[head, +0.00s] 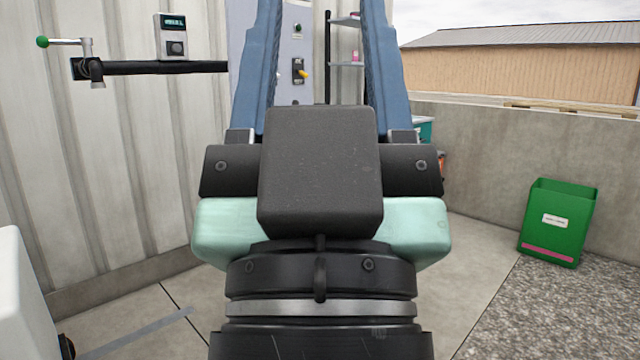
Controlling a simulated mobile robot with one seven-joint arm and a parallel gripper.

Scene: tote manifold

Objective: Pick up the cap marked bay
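My gripper (320,30) fills the middle of the head view, seen from behind. Its two blue fingers stand wide apart and run up past the top edge, so their tips are out of frame. I see nothing held in the gap between them. I cannot make out a cap marked bay anywhere in this view. The gripper body hides the area straight ahead and below.
A grey panel (298,60) with a yellow lever (303,74) stands behind the fingers, beside shelves (347,64). A green bin (556,222) stands right. Floor between is clear.

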